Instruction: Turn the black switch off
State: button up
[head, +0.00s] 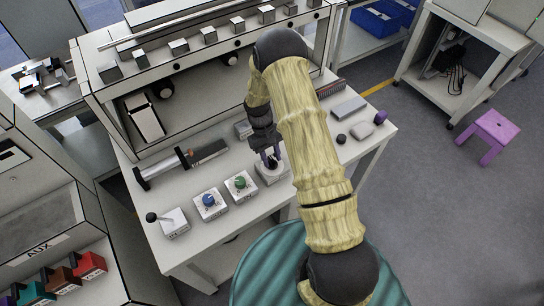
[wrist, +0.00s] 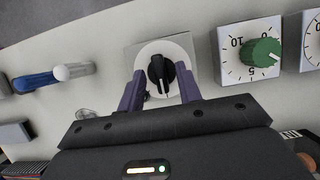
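The black switch (wrist: 160,72) is a rotary knob on a round white base with a light square plate. In the wrist view its handle runs nearly up and down, with a white mark near its lower end. My gripper (wrist: 160,80) has its two purple fingers spread, one on each side of the knob; a gap shows between each finger and the handle. In the head view, my gripper (head: 270,153) points down over the switch's pale box (head: 272,175), and the knob is largely hidden by the fingers.
To the left in the head view are a green dial (head: 239,182), a blue dial (head: 210,200) and a lever box (head: 173,222). A slider fixture (head: 180,165) lies behind. A dark round knob (head: 341,139) and a grey block (head: 348,108) are to the right.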

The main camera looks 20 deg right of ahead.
jog(key=b+v, duration=0.3)
jog(key=v, duration=1.4)
jog(key=shift+r+b, duration=0.2)
jog(key=shift+b, duration=0.2)
jog(key=shift+w+a, duration=0.1)
jog(key=shift+w, duration=0.05)
jog(key=s+d+r+m+t, duration=0.1)
jog(key=s+r+t, duration=0.2)
jog(key=s, duration=0.7)
jog(key=s+d+r+m+t+y, duration=0.1)
jog(key=s+r+m+t, duration=0.1)
jog(key=s, duration=0.9)
jog(key=shift+s+d+r+m+t, duration=0.3)
jog(key=shift+r+t, duration=0.1)
jog(key=shift+t, duration=0.5)
